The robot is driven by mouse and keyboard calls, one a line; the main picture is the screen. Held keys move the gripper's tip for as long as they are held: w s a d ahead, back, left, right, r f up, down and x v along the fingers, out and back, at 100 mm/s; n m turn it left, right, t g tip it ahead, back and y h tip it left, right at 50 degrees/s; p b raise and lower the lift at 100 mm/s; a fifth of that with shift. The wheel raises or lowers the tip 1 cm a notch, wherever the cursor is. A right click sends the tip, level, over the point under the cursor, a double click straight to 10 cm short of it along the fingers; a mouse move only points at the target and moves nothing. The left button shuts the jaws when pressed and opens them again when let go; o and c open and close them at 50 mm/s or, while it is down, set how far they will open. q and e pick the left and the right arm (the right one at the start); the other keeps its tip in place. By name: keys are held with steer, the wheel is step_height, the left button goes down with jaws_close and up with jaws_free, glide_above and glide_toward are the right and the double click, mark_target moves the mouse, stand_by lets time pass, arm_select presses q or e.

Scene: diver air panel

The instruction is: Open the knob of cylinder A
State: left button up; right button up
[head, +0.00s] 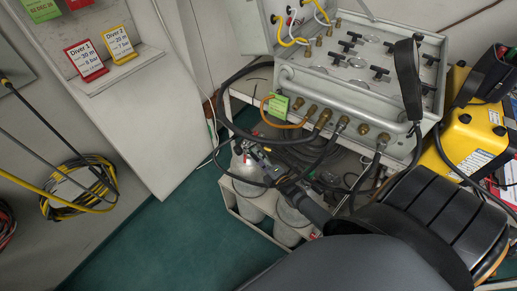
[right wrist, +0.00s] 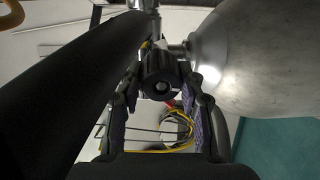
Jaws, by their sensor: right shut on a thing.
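Two grey gas cylinders stand in a low white rack under the air panel. The back one (head: 243,168) shows its shoulder, and the front one (head: 290,213) is partly covered by my right arm. I cannot read a letter on either. My right gripper (head: 262,163) reaches to the valve at the top of the back cylinder. In the right wrist view, a black ribbed knob (right wrist: 159,76) sits between the two fingers, and the gripper (right wrist: 162,92) is shut on it. The metal cylinder (right wrist: 255,55) fills the upper right there. My left gripper is not in view.
The air panel (head: 345,88) with its valves and hoses overhangs the cylinders. A thick black hose (right wrist: 65,80) runs close beside the right gripper. A yellow case (head: 470,125) stands at the right. Green floor (head: 180,240) is clear at the left.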

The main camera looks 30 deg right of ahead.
steer(key=shift+f+n, duration=0.1)
steer(key=shift+n, duration=0.7)
steer(key=o, duration=1.2)
steer(key=shift+c, duration=0.2)
